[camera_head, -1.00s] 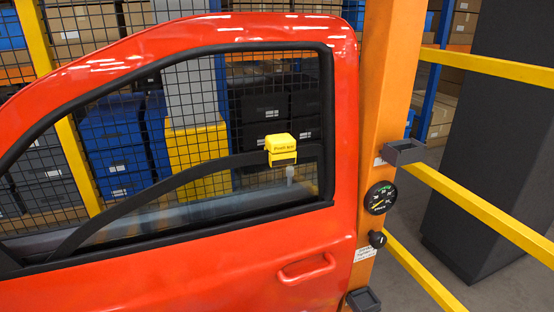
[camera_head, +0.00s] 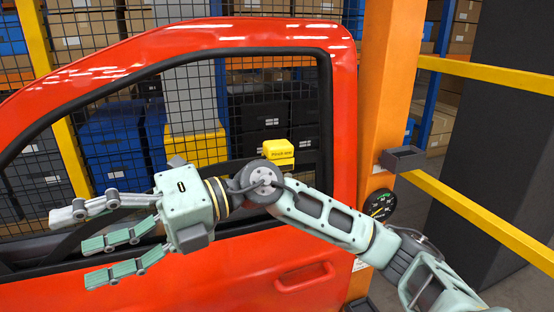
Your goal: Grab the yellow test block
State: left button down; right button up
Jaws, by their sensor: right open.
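The yellow test block (camera_head: 278,151) sits at the window glass edge of the red door (camera_head: 190,42), inside the window opening. My right gripper (camera_head: 98,239) is in front of the door, to the left of and lower than the block. Its fingers point left, are spread apart and hold nothing. My left gripper does not show.
An orange post (camera_head: 385,100) stands right of the door, with a grey tray (camera_head: 404,159) and a gauge (camera_head: 380,204) on it. Yellow rails (camera_head: 480,212) run off to the right. A black mesh fence and shelves of boxes stand behind the door.

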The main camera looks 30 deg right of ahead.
aim_at(278, 143)
jog(key=w+d+f+t+h, duration=0.1)
jog(key=w+d+f+h, duration=0.25)
jog(key=d+h, duration=0.4)
jog(key=s+d+r+m+t+h, duration=0.1)
jog(key=d+r+m+h, duration=0.3)
jog(key=d, duration=1.1)
jog(key=d+r+m+t+h, duration=0.15)
jog(key=d+h, duration=0.55)
jog(key=d, duration=0.7)
jog(key=w+p, duration=0.1)
jog(key=w, duration=0.1)
jog(key=w+d+p, duration=0.1)
jog(key=w, duration=0.2)
jog(key=w+d+p, duration=0.1)
jog(key=w, duration=0.2)
jog(key=shift+w+f, duration=0.15)
jog(key=shift+f, duration=0.05)
jog(key=w+p, duration=0.2)
jog(key=shift+w+d+r, duration=0.1)
jog(key=shift+w+r, duration=0.05)
jog(key=shift+w, duration=0.15)
jog(key=x, duration=0.3)
jog(key=shift+w+f, duration=0.25)
jog(key=shift+w, duration=0.2)
jog(key=shift+s+d, duration=0.1)
jog(key=shift+c, duration=0.5)
